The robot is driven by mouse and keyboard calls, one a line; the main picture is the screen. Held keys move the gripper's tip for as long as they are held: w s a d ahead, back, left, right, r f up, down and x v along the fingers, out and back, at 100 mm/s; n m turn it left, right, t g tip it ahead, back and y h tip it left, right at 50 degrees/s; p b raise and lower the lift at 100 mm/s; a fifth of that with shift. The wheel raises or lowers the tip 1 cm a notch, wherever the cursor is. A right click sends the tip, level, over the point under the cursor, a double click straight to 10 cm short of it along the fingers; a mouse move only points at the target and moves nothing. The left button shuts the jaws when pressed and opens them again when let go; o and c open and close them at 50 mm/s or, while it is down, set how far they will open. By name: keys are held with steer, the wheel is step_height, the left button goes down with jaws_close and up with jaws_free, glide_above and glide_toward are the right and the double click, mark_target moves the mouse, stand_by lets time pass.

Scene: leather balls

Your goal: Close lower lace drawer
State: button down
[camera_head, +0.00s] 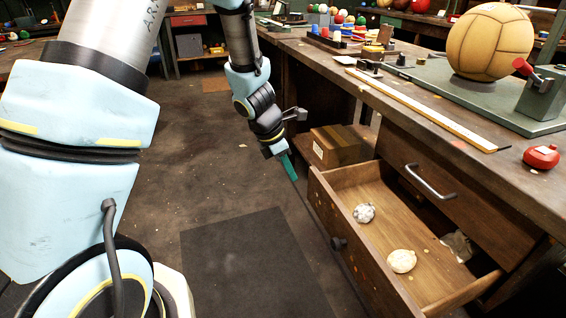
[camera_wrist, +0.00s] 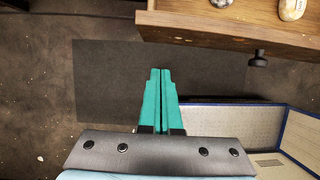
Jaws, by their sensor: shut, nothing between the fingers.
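The lower drawer (camera_head: 335,228) of the wooden workbench is pulled out, with a dark round knob (camera_head: 338,243) on its front. Two pale balls of lace or cord, a greyish one (camera_head: 364,213) and a cream one (camera_head: 402,261), lie inside. My gripper (camera_head: 290,168) is shut and empty, with teal fingers pointing down, beyond the drawer's far front corner and apart from it. In the wrist view my gripper (camera_wrist: 160,74) is below the drawer front (camera_wrist: 215,33), and the knob (camera_wrist: 258,60) shows to the right of the fingertips.
The upper drawer (camera_head: 440,195) with a metal bar handle is shut. A cardboard box (camera_head: 340,146) sits beside the open drawer under the bench. A dark mat (camera_head: 245,260) lies on the clear floor. A stitched tan ball (camera_head: 490,42) stands on the benchtop.

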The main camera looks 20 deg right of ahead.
steer(key=shift+s+d+f+p, duration=0.1)
steer(key=shift+d+f+p, duration=0.15)
steer(key=shift+d, duration=0.5)
steer(key=shift+d+f+p, duration=0.1)
steer(key=shift+d+p, duration=0.1)
steer(key=shift+d, duration=0.55)
steer(key=shift+s+d+f+p, duration=0.1)
steer(key=shift+d+f+p, duration=0.15)
steer(key=shift+d, duration=0.5)
